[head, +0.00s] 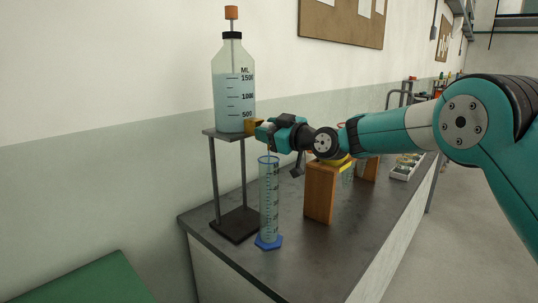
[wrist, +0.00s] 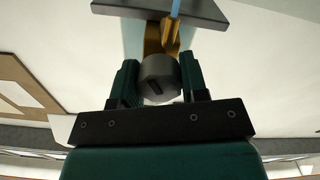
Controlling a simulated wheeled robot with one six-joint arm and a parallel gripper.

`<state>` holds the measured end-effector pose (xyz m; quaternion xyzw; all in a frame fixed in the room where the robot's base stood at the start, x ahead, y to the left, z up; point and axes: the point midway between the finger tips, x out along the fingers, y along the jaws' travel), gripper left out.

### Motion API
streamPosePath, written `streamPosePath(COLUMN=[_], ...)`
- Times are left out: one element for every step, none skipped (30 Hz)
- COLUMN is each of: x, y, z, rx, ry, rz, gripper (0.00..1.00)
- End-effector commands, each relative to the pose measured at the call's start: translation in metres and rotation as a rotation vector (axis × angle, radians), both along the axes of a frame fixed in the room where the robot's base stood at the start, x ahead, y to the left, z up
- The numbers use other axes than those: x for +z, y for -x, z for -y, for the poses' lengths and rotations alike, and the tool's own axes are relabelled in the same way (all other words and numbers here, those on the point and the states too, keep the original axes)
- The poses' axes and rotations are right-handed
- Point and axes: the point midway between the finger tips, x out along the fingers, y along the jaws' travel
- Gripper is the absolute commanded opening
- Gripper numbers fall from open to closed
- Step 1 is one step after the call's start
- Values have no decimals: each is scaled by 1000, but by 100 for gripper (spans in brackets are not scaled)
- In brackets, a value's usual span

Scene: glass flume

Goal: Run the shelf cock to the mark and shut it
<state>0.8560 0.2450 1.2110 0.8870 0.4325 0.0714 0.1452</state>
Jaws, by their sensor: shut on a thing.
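The large bottle (head: 233,88) with a scale stands on a raised shelf (head: 224,133) and holds pale blue liquid to near the upper marks. Its brass cock (head: 254,126) sticks out low on the right side; the brass also shows in the wrist view (wrist: 171,40). My gripper (head: 272,134) is shut on the cock's grey round knob (wrist: 158,78), with a finger on each side. A pale blue stream (wrist: 175,8) shows by the brass in the wrist view. A graduated cylinder (head: 268,200) with a blue foot stands below the cock. Its liquid level is hard to tell.
A wooden stand (head: 320,192) with a yellow top is right of the cylinder, under my arm. A white tray (head: 405,167) lies further back on the dark bench (head: 290,262). The bench front is clear. A green surface (head: 85,283) is at lower left.

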Motion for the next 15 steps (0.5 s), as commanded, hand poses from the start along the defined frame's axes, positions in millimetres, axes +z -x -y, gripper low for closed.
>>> streamPosePath(x=[-9, -9, -8, -8, -7, -7, -6, -6, -5, -5, -5, -4, -4, -4, -3], y=[1, 1, 1, 1, 1, 1, 1, 1, 1, 1, 1, 1, 1, 1, 1], z=[0, 0, -1, -1, -1, -1, -1, -1, -1, -1, -1, -1, -1, -1, -1], rx=[2, 2, 1, 2, 2, 2, 2, 2, 2, 2, 2, 2, 2, 2, 2], ry=[20, 33, 50, 61, 72, 86, 96, 105, 116, 122, 130, 138, 143, 147, 152], rz=[29, 45, 66, 80, 95, 112, 123, 135, 148, 157, 165, 174, 180, 186, 191], gripper=[17, 17, 17, 17, 17, 17, 17, 17, 17, 17, 17, 17, 17, 17, 17])
